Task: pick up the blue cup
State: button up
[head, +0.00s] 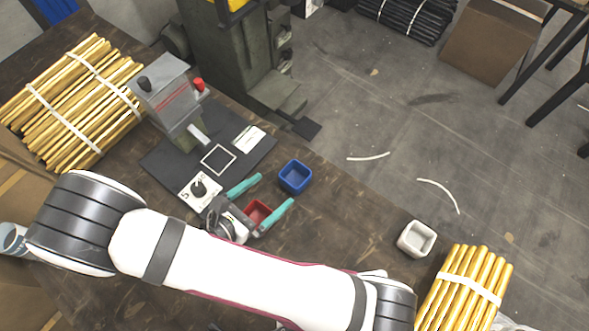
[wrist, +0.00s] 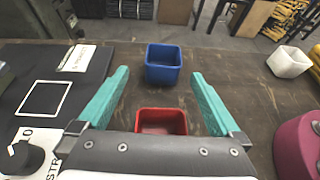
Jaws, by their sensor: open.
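The blue cup (head: 295,177) is a small square open cup standing upright on the dark table, right of the black mat. In the wrist view the blue cup (wrist: 163,64) is ahead of my fingertips, near the middle. My gripper (head: 267,192) has teal fingers, spread open with nothing between the tips. In the wrist view my gripper (wrist: 158,78) points toward the blue cup, apart from it. A red cup (head: 257,212) lies lower between the fingers near the palm; it also shows in the wrist view (wrist: 161,121), partly hidden by the gripper body.
A white cup (head: 416,239) stands at the table's right part, beside a bundle of gold rods (head: 464,290). A small press (head: 172,95) stands on the black mat (head: 165,165) at left. Another gold bundle (head: 75,100) is at far left. Table right of the blue cup is clear.

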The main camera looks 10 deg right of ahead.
aim_at(302, 169)
jog(key=x, duration=0.7)
jog(key=shift+s+d, duration=0.2)
jog(key=shift+s, duration=0.05)
jog(key=c, duration=1.3)
